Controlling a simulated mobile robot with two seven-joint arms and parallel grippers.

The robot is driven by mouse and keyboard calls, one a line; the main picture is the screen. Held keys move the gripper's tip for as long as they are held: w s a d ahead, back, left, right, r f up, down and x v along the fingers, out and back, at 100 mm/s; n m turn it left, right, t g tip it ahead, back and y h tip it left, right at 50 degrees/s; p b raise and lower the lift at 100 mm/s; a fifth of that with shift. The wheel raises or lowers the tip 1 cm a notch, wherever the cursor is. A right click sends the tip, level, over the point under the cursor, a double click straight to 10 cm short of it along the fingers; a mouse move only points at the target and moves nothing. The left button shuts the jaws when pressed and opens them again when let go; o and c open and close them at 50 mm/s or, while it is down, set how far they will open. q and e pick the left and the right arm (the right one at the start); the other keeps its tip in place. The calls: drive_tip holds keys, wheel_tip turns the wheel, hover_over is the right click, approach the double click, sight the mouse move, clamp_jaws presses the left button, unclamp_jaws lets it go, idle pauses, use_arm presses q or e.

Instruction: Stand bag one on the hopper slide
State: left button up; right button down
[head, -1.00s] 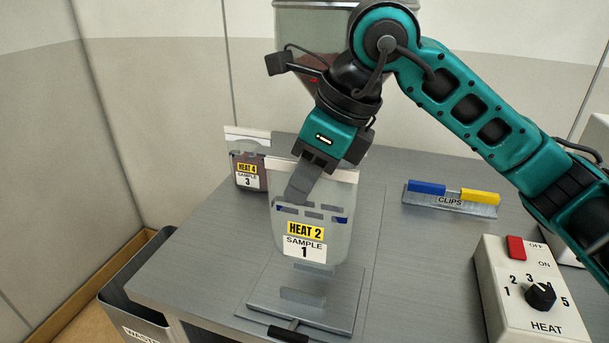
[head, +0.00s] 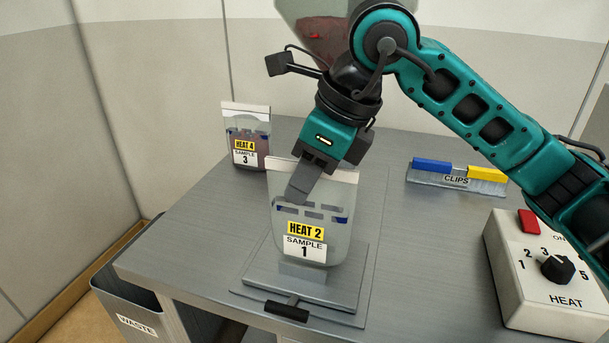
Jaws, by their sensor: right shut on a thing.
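Bag one (head: 328,228) is a clear pouch with a white top edge, a yellow HEAT 2 label and a white SAMPLE 1 label. My right gripper (head: 302,192) is shut on its upper part and holds it upright. The hopper slide (head: 262,282) is a flat grey plate with a dark handle at the front of the bench. The bag's lower edge is over the slide, close to its upright grey piece; I cannot tell whether it touches. My left gripper is not in view.
A second bag, SAMPLE 3 (head: 247,140), stands behind to the left. A clips holder (head: 457,178) with blue and yellow clips lies at the right. A heat control box (head: 540,270) stands at the front right. A waste bin (head: 130,305) is below the bench's left edge.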

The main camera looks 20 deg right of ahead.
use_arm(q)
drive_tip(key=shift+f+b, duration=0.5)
use_arm(e)
drive_tip(key=shift+f, duration=0.45)
idle(0.3)
drive_tip(key=c, duration=0.9)
unclamp_jaws()
drive_tip(key=shift+c, duration=0.2)
drive_tip(key=v, duration=0.4)
drive_tip(key=shift+r, duration=0.15)
drive_tip(key=p+v, duration=0.1)
drive_tip(key=v, duration=0.7)
drive_tip(key=shift+s+d+r, duration=0.1)
drive_tip(key=shift+d+r, duration=0.05)
drive_tip(key=shift+r, duration=0.15)
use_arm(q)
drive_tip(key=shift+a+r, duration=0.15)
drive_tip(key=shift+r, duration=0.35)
